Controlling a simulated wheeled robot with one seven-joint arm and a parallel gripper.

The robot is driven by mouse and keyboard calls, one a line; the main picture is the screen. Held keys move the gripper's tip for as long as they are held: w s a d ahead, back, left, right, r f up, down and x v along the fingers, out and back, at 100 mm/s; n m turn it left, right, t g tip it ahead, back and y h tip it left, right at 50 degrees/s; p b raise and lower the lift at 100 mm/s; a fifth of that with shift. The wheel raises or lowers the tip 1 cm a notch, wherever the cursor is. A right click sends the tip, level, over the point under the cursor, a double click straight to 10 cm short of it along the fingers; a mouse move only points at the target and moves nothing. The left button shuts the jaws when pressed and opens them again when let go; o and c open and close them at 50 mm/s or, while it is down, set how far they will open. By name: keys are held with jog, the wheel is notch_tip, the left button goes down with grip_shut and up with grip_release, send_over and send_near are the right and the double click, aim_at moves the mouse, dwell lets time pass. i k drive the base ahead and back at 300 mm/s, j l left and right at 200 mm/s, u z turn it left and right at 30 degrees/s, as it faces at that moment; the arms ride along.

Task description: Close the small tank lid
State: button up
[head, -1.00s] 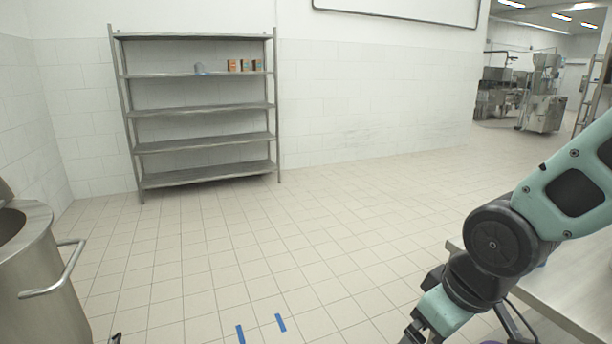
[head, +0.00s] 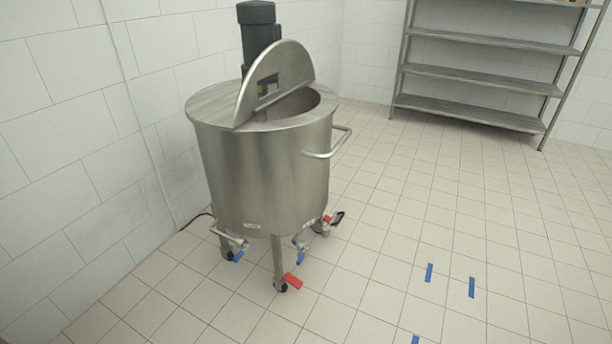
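A round steel tank (head: 265,175) stands on short legs at the centre left of the head view. Its half-round lid (head: 291,66) is raised, tilted up over the top, and the dark opening shows to the right behind it. The lid has a rectangular cut-out near its hinge side. The other half of the top (head: 214,103) is flat and covered. My gripper and arm are out of this view.
A dark motor (head: 256,30) rises behind the lid. A side handle (head: 336,143) sticks out to the right. Valves with red and blue levers (head: 292,281) sit low at the legs. A steel shelf rack (head: 484,75) stands at the back right.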

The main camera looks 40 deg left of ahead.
aim_at(293, 62)
jog(key=u, duration=1.45)
